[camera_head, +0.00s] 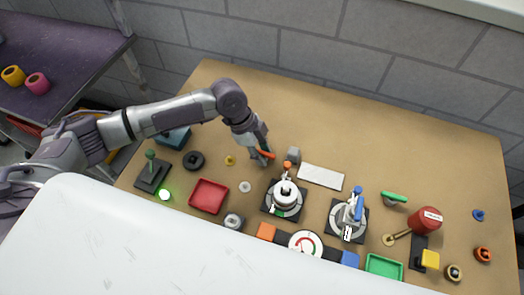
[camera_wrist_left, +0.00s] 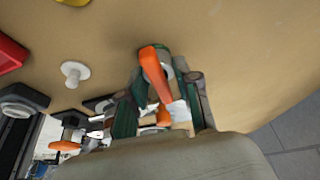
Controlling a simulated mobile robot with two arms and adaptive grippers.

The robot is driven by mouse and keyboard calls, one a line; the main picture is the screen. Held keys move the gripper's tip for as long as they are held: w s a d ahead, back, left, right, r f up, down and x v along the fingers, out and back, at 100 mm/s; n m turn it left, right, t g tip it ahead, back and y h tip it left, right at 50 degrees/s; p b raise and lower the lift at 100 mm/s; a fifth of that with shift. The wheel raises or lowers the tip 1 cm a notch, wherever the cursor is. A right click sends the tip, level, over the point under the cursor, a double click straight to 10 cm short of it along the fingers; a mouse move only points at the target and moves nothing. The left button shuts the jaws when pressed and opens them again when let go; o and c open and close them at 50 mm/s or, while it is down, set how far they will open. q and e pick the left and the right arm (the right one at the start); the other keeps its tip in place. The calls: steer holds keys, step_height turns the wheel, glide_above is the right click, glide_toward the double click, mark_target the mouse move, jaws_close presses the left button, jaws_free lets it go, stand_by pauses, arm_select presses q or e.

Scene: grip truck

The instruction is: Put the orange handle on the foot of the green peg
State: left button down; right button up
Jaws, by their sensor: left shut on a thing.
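The orange handle (camera_head: 266,154) is between the fingers of my left gripper (camera_head: 262,158), in the middle back part of the brown table. In the left wrist view the orange handle (camera_wrist_left: 155,75) stands out between the two green-padded fingers of my left gripper (camera_wrist_left: 160,108), which is shut on it. The green peg (camera_head: 150,155) stands upright on a dark square foot (camera_head: 151,178) at the table's left end, well apart from the gripper. The right gripper is not in view.
A dark ring (camera_head: 193,160), a red tray (camera_head: 209,196) and a small yellow piece (camera_head: 230,160) lie between the gripper and the peg. A round device with an orange lever (camera_head: 285,198) stands just in front. The table's back strip is clear.

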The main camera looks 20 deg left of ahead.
mark_target(262, 152)
arm_select(q)
steer(key=shift+f, duration=0.2)
steer(key=shift+c, duration=2.1)
jaws_free()
step_height(262, 152, up, 8)
steer(key=p, duration=0.7)
steer(key=shift+f+p, duration=0.2)
steer(key=shift+p, duration=0.15)
steer(key=shift+f, duration=0.1)
